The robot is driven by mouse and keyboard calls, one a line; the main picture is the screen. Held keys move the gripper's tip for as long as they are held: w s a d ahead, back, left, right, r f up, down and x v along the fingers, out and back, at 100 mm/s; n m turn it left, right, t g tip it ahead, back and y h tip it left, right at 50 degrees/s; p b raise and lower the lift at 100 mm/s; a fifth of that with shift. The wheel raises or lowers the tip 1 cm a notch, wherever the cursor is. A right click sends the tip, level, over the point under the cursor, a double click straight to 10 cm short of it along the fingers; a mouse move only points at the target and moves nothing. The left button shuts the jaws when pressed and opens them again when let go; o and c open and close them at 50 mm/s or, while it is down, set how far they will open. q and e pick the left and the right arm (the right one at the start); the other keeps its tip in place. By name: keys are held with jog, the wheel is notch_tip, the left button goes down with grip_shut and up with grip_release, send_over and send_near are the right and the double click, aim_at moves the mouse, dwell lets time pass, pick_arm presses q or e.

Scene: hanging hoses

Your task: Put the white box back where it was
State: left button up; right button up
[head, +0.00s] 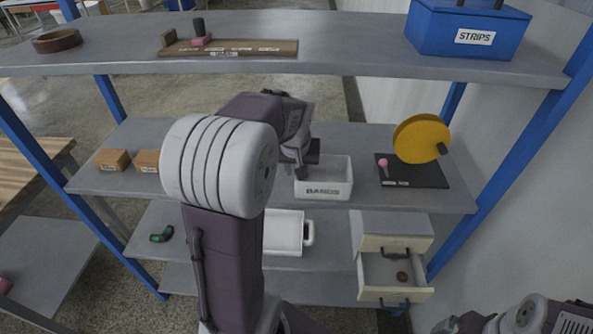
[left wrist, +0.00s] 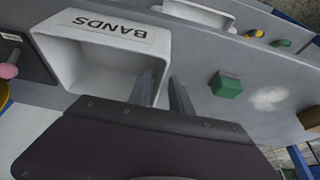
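The white box (head: 329,191), labelled BANDS, is on the middle shelf in the head view, right of my left gripper (head: 302,170). In the left wrist view the open-topped white box (left wrist: 90,58) fills the upper left, its label upside down. My left gripper (left wrist: 165,92) has one finger inside the box and one outside, close together on its side wall. I cannot tell whether the box is lifted. My right gripper (head: 575,318) is at the lower right corner, partly cut off and away from the shelves.
A green block (left wrist: 226,85) and a whitish patch (left wrist: 270,98) lie on the shelf beside the box. Right of it is a dark base (head: 425,172) with a yellow disc (head: 420,138). Two brown blocks (head: 113,159) sit left. A drawer (head: 392,275) below stands open.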

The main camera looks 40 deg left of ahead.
pick_arm(q)
jog(key=p+v, duration=0.1)
jog(key=v, duration=0.9)
jog(key=s+d+f+m+g+h+p, duration=0.1)
jog(key=s+d+f+m+p, duration=0.1)
jog(key=s+d+f, duration=0.3)
jog(key=s+d+f+m+g+h+p, duration=0.1)
jog(key=s+d+f+m, duration=0.3)
jog(key=d+f, duration=0.5)
jog(key=shift+s+f+g+h+p, duration=0.3)
jog(key=shift+s+f+g+p, duration=0.1)
jog(key=shift+s+f+p, duration=0.25)
jog(key=shift+w, duration=0.1)
